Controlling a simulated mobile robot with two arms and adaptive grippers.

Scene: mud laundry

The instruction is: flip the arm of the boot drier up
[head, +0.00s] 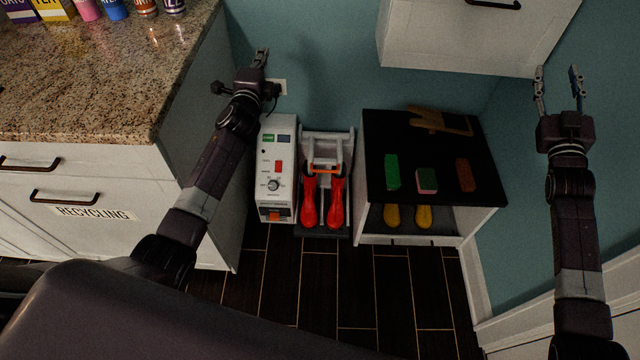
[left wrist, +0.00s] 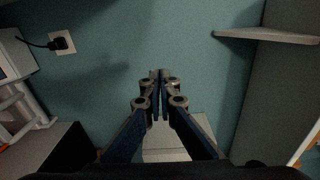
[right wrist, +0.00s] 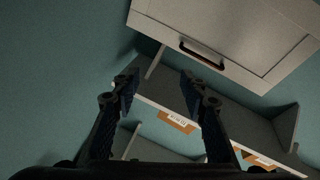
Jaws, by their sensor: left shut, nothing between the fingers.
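The boot drier (head: 348,185) stands on the floor against the teal wall, with a pale frame and a dark base. Two red boots (head: 310,205) stand in it side by side. A pale arm with an orange crossbar (head: 325,171) sits over the boot tops; its exact angle is hard to tell. My left gripper (head: 263,56) is above and left of the drier, apart from it, near the wall. Its fingers are closed and empty in the left wrist view (left wrist: 160,76). My right gripper (head: 558,76) is open and empty at the far right; it also shows in the right wrist view (right wrist: 158,80).
A white box with a control panel (head: 267,150) stands left of the drier. A black-topped bench (head: 440,195) with brushes and gloves stands right of it. The granite counter (head: 80,110) is at left. A white wall cabinet (head: 470,45) hangs above the bench.

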